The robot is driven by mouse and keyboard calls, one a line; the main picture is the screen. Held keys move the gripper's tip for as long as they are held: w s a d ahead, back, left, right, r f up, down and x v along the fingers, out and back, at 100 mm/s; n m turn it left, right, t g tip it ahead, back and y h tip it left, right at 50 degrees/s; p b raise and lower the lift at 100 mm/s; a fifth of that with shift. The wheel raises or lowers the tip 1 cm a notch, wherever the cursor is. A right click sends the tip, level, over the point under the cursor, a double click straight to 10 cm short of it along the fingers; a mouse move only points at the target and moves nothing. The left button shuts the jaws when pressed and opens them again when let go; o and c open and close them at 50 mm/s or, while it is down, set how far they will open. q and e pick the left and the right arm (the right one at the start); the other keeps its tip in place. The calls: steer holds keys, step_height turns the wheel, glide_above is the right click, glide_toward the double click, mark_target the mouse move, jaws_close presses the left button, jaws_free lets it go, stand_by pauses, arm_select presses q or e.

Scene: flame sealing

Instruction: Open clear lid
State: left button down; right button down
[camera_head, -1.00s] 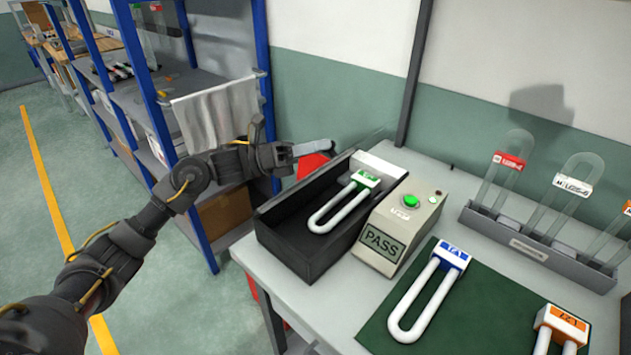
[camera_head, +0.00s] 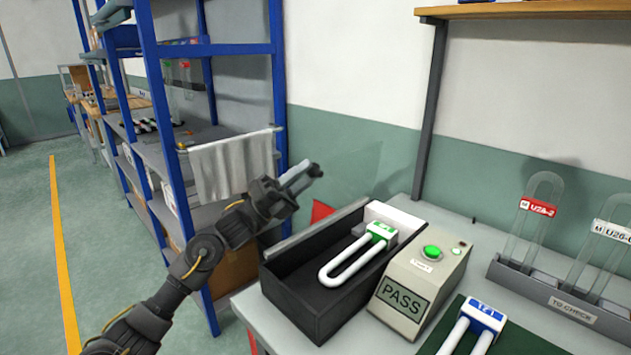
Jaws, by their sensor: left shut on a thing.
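A black box (camera_head: 290,278) stands on the table beside the tester, and I see straight into it. A white U-shaped tube with a green label (camera_head: 345,262) lies inside. My left gripper (camera_head: 306,176) is above and behind the box's back left part, with its fingers close together. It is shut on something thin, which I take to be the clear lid. The lid is see-through and its outline hardly shows, so I cannot tell its exact angle. My right gripper is not in view.
A beige tester (camera_head: 418,285) with a green button and a PASS display adjoins the box. A blue-labelled U-tube (camera_head: 478,322) lies on a green mat. A grey rack (camera_head: 555,303) holds clear tubes. Blue shelving (camera_head: 279,90) with a hanging cloth stands behind my left arm.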

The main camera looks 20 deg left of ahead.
arm_select(q)
steer(key=shift+a, duration=0.1)
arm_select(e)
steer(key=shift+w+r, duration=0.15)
arm_select(q)
steer(key=c, duration=1.1)
jaws_free()
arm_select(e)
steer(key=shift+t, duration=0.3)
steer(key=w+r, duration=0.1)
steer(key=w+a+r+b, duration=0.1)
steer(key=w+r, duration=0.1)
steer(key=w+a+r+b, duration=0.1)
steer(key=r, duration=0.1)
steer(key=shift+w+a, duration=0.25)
arm_select(q)
steer(key=v, duration=1)
steer(key=shift+s+a+f+b, duration=0.15)
steer(key=shift+a+f+b, duration=0.1)
steer(key=shift+a+b, duration=0.1)
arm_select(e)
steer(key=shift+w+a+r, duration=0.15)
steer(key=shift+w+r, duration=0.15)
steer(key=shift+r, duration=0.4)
